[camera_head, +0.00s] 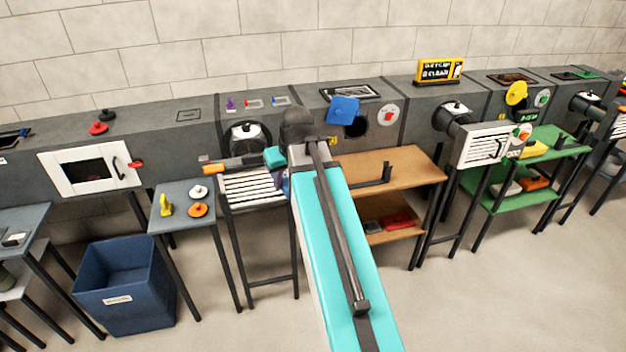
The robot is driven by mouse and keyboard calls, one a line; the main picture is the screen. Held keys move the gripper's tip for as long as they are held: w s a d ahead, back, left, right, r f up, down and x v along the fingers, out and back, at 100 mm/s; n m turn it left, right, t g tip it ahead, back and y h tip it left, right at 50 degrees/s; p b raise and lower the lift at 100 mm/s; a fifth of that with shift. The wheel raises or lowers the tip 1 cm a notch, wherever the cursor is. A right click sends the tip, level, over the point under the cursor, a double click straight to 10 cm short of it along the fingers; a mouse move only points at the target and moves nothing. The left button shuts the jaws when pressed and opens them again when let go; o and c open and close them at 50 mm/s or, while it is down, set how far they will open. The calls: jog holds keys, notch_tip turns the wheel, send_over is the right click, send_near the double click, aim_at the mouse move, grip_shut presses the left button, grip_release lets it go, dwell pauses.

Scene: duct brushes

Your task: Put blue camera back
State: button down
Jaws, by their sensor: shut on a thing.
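My arm reaches from the bottom of the view to the duct line. Its teal wrist (274,157) points left over the small slatted table. My gripper (250,161) is small and partly lost behind the arm and against the dark duct. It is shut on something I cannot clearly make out. An orange and black bar-like shape (222,167) lies in line with it. I cannot identify a blue camera for certain.
A dark round port (246,137) is behind the slatted table (252,189). A blue plate (343,110) is near an opening to its right. The blue-grey table (173,217) holds yellow and orange parts. A blue bin (126,294) stands on the floor. The brown shelf (415,168) is right of my arm.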

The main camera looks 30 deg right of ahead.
jog(key=w+a+r, duration=0.2)
jog(key=a, duration=0.8)
jog(key=w+a+r+n, duration=0.1)
jog(key=w+a+r, duration=0.2)
jog(key=a, duration=0.7)
jog(key=shift+w, duration=0.1)
